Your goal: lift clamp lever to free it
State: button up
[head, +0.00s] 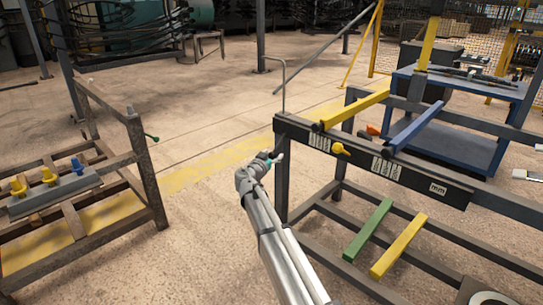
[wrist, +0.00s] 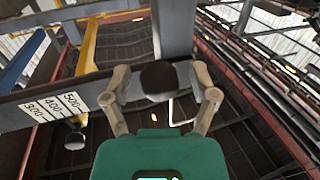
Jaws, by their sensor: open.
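A yellow lever-like knob (head: 341,148) sits on the front face of the dark rail (head: 456,190), beside a printed scale. I cannot tell for sure that it is the clamp lever. A pale knob below the scale in the wrist view (wrist: 76,137) may be the same part. My gripper (head: 274,157) is left of the yellow knob, near the rail's left end and apart from the knob. In the wrist view its fingers (wrist: 160,84) are spread. A dark rounded end (wrist: 158,75) shows between them; whether they touch it is unclear.
A yellow bar (head: 352,109) and a blue bar (head: 415,128) lie across the rack top, with an orange part (head: 373,130) between them. A bent rod (head: 283,88) rises at the rail's left end. A second rack (head: 150,170) stands left across open floor.

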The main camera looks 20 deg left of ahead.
grip_shut()
jog(key=shift+w+a, duration=0.1)
jog(key=shift+a, duration=0.25)
jog(key=shift+d, duration=0.25)
jog(key=shift+r, duration=0.1)
